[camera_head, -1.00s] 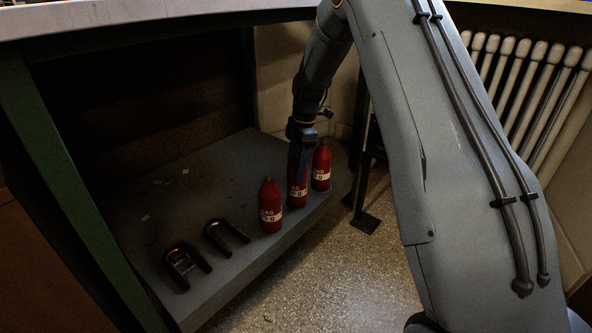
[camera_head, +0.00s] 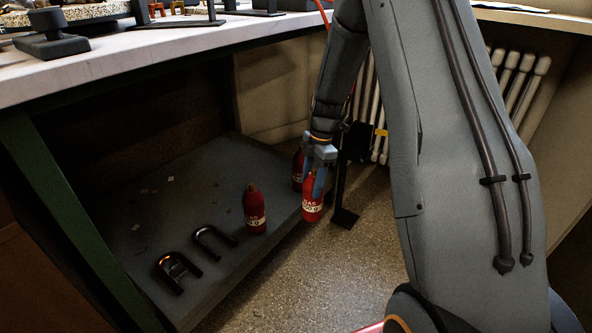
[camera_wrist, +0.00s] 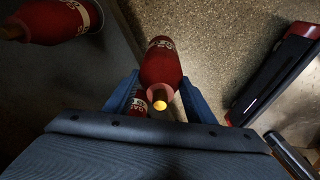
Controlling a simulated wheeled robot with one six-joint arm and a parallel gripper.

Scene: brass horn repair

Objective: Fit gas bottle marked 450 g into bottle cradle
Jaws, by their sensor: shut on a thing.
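My gripper (camera_head: 317,188) is shut on a red gas bottle (camera_head: 312,212) with a white label. It holds the bottle roughly upright at the shelf's front edge. In the wrist view the held bottle (camera_wrist: 161,65) sits between the blue fingers, its brass-coloured top facing the camera. A second red bottle (camera_head: 254,210) stands on the shelf to the left. A third (camera_head: 297,168) stands behind my gripper, partly hidden. The labels read "GAS", but the weight figures are too small to read surely. I cannot surely pick out the bottle cradle.
Two dark U-shaped pieces (camera_head: 176,271) (camera_head: 211,241) lie on the grey shelf (camera_head: 165,215) at the left. A green post (camera_head: 62,215) bounds the shelf's left side. A worktop (camera_head: 150,55) runs above. A dark stand (camera_head: 345,190) is right of my gripper. Speckled floor lies in front.

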